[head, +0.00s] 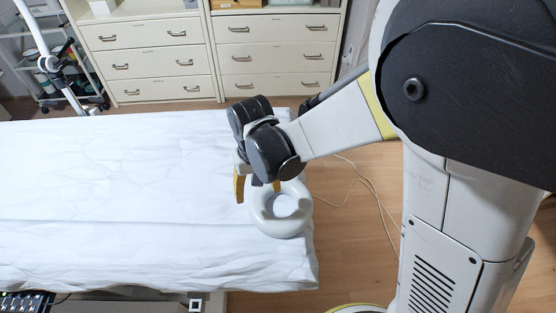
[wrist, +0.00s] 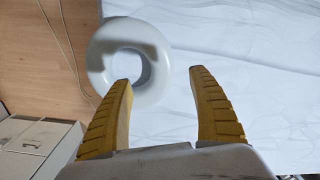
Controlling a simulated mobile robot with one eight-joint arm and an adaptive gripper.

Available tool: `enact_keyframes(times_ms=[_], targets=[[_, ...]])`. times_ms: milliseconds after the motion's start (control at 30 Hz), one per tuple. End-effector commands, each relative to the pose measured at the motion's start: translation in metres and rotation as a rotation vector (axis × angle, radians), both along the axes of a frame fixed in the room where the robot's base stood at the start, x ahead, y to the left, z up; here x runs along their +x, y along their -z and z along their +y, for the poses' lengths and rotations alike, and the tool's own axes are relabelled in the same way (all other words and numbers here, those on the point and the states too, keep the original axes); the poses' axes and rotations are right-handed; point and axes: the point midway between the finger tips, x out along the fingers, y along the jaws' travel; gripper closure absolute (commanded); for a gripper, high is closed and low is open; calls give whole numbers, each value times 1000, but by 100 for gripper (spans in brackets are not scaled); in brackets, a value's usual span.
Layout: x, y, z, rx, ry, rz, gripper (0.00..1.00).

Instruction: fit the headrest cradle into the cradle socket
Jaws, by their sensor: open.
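The headrest cradle is a white, smooth ring (head: 296,222) at the right-hand end of the couch, its opening facing up. In the wrist view the ring (wrist: 104,46) is at upper left, beside the couch edge. My gripper (head: 258,188) is close above the ring's left side in the head view. Its two yellow fingers (wrist: 160,80) are apart with nothing held between them. In the wrist view one fingertip overlaps the ring's hole and the other lies just outside its right rim. I cannot tell whether they touch it. The cradle socket is not recognisable in either view.
The couch (head: 110,190) is covered with a white, wrinkled sheet and is otherwise clear. Cream drawer cabinets (head: 160,62) stand behind it. A thin cable (head: 375,190) lies on the wooden floor to the right. A white stand (head: 50,62) is at the back left.

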Motion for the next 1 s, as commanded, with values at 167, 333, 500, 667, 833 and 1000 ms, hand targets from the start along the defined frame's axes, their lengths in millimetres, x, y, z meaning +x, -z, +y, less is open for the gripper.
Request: enact_keyframes(times_ms=[167, 333, 500, 667, 833, 1000], targets=[[0, 18, 3, -5, -4, 10, 30], [0, 47, 3, -4, -3, 8, 30], [0, 64, 3, -4, -3, 8, 30], [3, 83, 4, -4, -3, 8, 30], [5, 109, 4, -4, -3, 7, 30], [4, 112, 4, -4, -3, 7, 30]])
